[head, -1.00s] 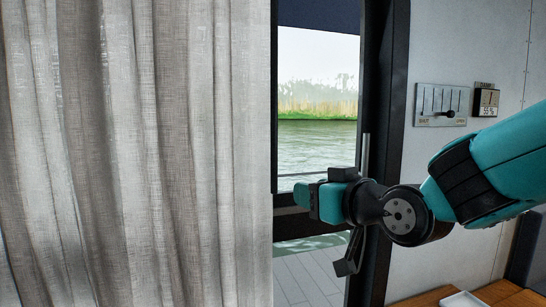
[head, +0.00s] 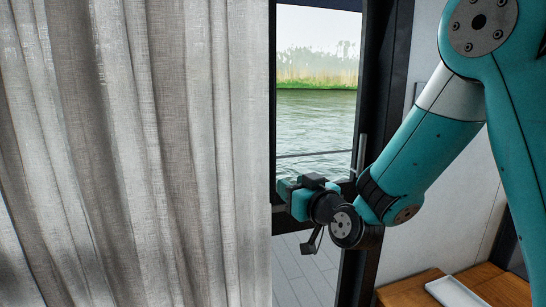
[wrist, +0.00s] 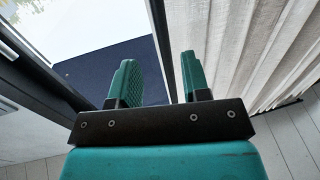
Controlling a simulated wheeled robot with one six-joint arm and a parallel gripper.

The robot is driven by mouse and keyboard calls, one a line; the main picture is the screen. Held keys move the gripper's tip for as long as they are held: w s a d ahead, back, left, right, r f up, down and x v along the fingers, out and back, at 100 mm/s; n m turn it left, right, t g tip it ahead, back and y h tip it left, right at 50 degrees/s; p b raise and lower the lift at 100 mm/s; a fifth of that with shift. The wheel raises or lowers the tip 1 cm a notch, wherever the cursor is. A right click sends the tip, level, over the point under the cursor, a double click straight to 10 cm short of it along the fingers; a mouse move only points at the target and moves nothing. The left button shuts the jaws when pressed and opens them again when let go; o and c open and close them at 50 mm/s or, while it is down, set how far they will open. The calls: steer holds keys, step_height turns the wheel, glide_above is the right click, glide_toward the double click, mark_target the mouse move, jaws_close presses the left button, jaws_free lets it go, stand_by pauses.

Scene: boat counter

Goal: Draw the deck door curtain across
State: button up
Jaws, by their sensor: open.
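The grey linen deck door curtain (head: 130,150) hangs in folds over the left half of the head view. Its straight right edge lies beside the uncovered part of the door (head: 318,120), through which water and reeds show. My gripper (head: 284,196) is just right of that edge in the head view, at about the height of the door's mid rail. In the wrist view my gripper (wrist: 160,80) has its two teal fingers apart with no cloth between them. The curtain (wrist: 262,50) is to the right of the right finger there; I cannot tell whether they touch.
The dark door frame (head: 385,90) with an upright metal handle (head: 361,155) stands close behind my arm. A wooden counter (head: 405,290) with a white tray (head: 455,291) is at the lower right. Grey deck planks (head: 300,265) show through the door.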

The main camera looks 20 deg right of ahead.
mark_target(275, 174)
steer(key=w+p, duration=0.2)
steer(key=w, duration=0.1)
steer(key=w+a+p, duration=0.1)
steer(key=w, duration=0.1)
steer(key=w+p, duration=0.2)
steer(key=w, duration=0.1)
steer(key=shift+w+a+r+p, duration=0.1)
steer(key=shift+w+a+p, duration=0.2)
steer(key=shift+a+p, duration=0.1)
steer(key=shift+w, duration=0.4)
jaws_close()
